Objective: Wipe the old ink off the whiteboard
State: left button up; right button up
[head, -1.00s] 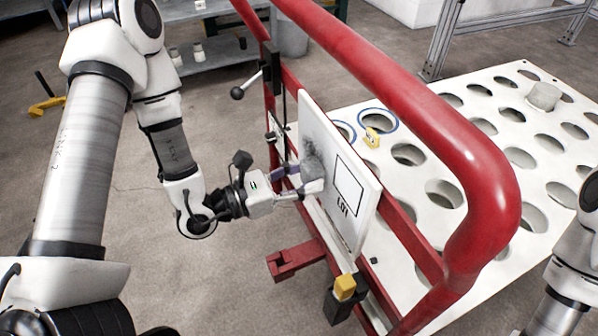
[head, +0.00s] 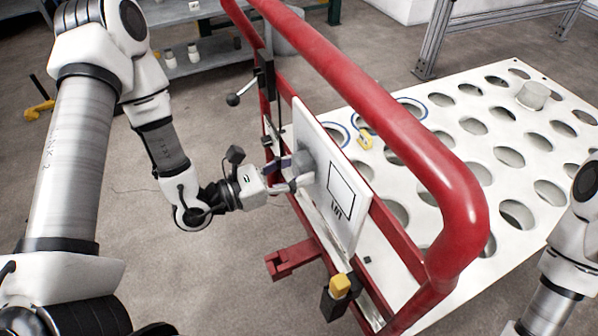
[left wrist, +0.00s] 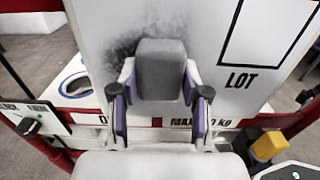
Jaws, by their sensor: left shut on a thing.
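The whiteboard (head: 350,225) is an upright white panel on the red frame, with a printed black rectangle and lettering. In the left wrist view the whiteboard (left wrist: 222,80) reads "LOT". My left gripper (head: 298,172) is shut on a grey block-shaped eraser (left wrist: 162,68), whose face is at the board, left of the rectangle. Contact itself is hidden. A dark, speckled ink smudge (left wrist: 120,60) shows to the eraser's left in the wrist view, with fainter specks at its right. The eraser hides the part behind it. My right gripper is out of view; only part of my right arm shows.
A thick red tubular rail (head: 400,120) arches over the board. A yellow-topped block (head: 340,286) sits below it, and a black ball-ended lever (head: 233,99) stands at its left. A white table with round holes (head: 500,215) lies behind. Floor on the left is open.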

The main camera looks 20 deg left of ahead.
aim_at(319, 171)
pick_arm(q)
jog(key=shift+w+a+p, duration=0.7)
jog(key=shift+w+a, duration=1.3)
jog(key=shift+a, duration=0.2)
jog(key=shift+a+r+p, duration=0.1)
jog(key=shift+r+p, duration=0.65)
jog(key=shift+r, duration=0.15)
jog(key=shift+s+d+f+b, duration=0.25)
jog(key=shift+s+d+b, duration=0.45)
jog(key=shift+d, duration=0.1)
jog(key=shift+s+d+b, duration=0.95)
jog(key=shift+d, duration=0.15)
jog(key=shift+s+d+b, duration=0.35)
jog(key=shift+s+d, duration=0.1)
jog(key=shift+d, duration=0.05)
jog(key=shift+s+d, duration=0.2)
jog(key=shift+s+d+b, duration=0.3)
jog(key=shift+d+b, duration=0.05)
jog(key=shift+b, duration=0.2)
jog(key=shift+s+d+r+p, duration=0.25)
jog(key=shift+d+r+p, duration=0.1)
jog(key=shift+p, duration=0.7)
jog(key=shift+s+d+f, duration=0.1)
jog(key=shift+s, duration=0.05)
jog(key=shift+f, duration=0.1)
